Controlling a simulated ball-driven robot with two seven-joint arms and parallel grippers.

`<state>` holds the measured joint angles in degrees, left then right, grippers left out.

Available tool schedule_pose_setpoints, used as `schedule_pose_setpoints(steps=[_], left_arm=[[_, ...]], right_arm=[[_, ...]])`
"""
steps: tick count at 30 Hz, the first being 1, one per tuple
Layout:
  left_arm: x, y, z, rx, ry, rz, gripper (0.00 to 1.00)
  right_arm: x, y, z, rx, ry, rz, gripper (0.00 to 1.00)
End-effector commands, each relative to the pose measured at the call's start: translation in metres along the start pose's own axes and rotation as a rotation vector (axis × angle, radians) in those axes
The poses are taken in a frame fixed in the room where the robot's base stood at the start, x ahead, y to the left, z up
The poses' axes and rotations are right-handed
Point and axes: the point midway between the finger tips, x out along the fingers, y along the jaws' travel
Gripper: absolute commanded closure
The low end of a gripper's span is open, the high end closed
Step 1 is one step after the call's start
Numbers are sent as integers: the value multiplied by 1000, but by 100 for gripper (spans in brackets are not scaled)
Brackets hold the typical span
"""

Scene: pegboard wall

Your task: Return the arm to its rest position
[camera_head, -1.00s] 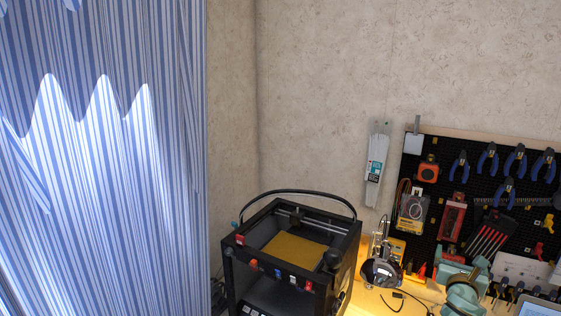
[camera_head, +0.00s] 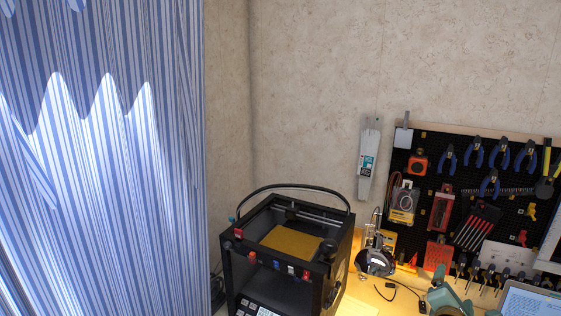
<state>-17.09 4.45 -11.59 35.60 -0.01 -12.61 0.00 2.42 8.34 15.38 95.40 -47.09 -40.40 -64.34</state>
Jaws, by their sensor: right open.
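My right arm shows only as a teal part at the bottom right edge. The right gripper (camera_head: 440,280) is small and partly cut off by the lower edge. It is open, with nothing visible between its fingers. It appears in front of the workbench and below the pegboard (camera_head: 420,146). My left gripper is not in view.
A black 3D printer (camera_head: 262,285) stands left of the gripper. A round lamp or magnifier (camera_head: 375,262) stands beside it on the lit bench. A tablet (camera_head: 528,303) is at the bottom right. Striped curtains (camera_head: 100,200) fill the left.

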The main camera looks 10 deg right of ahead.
Motion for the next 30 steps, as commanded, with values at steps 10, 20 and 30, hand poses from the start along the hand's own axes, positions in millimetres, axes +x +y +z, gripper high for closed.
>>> schedule_pose_setpoints(steps=[10, 20, 30], left_arm=[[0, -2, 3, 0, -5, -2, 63], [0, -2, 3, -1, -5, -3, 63], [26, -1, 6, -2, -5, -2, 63]], right_arm=[[-151, -36, -42, 654, 225, -283, 14], [-268, -52, -54, 997, 370, -609, 14], [-287, -106, -136, 1043, 437, -774, 14]])
